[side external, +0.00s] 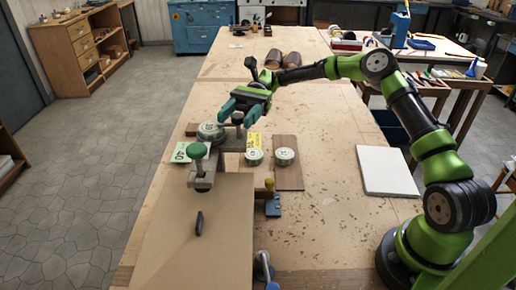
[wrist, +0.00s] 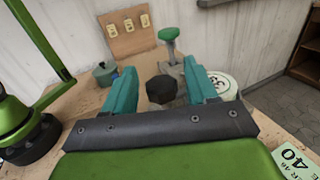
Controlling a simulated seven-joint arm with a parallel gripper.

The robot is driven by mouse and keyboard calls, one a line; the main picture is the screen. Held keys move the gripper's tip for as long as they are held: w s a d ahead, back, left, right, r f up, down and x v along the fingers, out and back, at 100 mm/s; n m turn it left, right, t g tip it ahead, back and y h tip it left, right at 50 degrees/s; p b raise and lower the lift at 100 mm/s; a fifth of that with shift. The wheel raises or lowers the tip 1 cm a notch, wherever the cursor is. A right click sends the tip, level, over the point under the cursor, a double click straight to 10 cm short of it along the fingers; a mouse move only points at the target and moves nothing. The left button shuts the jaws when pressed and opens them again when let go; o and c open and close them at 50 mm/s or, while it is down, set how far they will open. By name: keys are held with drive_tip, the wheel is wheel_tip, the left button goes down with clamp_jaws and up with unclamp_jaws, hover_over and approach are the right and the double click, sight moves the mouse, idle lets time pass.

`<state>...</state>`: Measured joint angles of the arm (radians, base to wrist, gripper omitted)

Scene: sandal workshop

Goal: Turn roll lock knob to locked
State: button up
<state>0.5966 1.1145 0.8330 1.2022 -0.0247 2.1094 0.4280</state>
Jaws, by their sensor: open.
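A dark faceted knob (wrist: 161,90) shows between the two teal fingers of my gripper (wrist: 160,69) in the wrist view. In the side external view the knob (side external: 237,118) tops a grey metal fixture, and my gripper (side external: 235,114) is over it. The fingers are open, one on each side of the knob, with visible gaps in the wrist view. I cannot tell whether the fingertips reach down to its height. No lock marking is readable, so its setting cannot be told. A green-topped knob (side external: 197,150) stands on a post nearer the side camera; it also shows in the wrist view (wrist: 169,33).
A round grey disc (side external: 209,133) is left of the fixture. Two pale round pieces (side external: 254,157) (side external: 284,156) sit to its right. A flat board (side external: 195,235) fills the near left. A white slab (side external: 387,171) lies right. The bench between has scattered shavings.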

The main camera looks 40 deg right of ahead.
drive_tip(key=v, duration=0.7)
drive_tip(key=shift+d, duration=0.25)
drive_tip(key=shift+w, duration=0.15)
